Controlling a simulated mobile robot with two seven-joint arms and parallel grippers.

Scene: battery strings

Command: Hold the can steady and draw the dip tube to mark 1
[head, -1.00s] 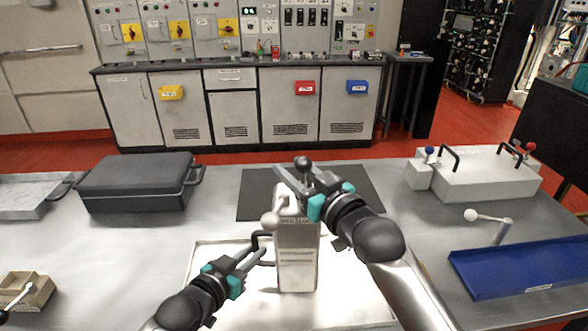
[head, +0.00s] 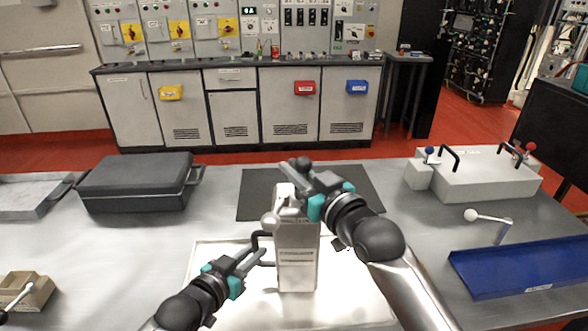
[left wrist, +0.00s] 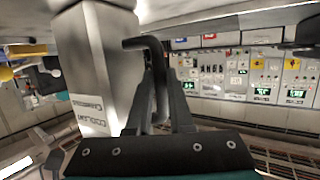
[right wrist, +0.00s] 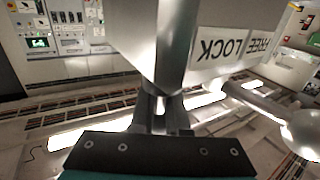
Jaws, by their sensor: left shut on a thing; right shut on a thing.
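The can (head: 297,262) is a tall pale box upright on a light tray. My left gripper (head: 262,258) is shut on the can's dark bent handle, at its left side. The left wrist view shows the handle (left wrist: 150,48) between the fingers beside the can (left wrist: 95,70). My right gripper (head: 300,180) is shut over the can's top, on what appears to be the dip tube. The fingers hide most of the tube, and no mark on it is readable. A pale ball-ended lever (head: 268,221) sits at the top. The right wrist view shows a FREE/LOCK plate (right wrist: 232,50).
The light tray (head: 215,262) lies under the can, with a dark mat (head: 258,195) behind. A black case (head: 137,182) stands left and a pale block with handles (head: 485,180) right. A blue tray (head: 520,268) lies at the right front.

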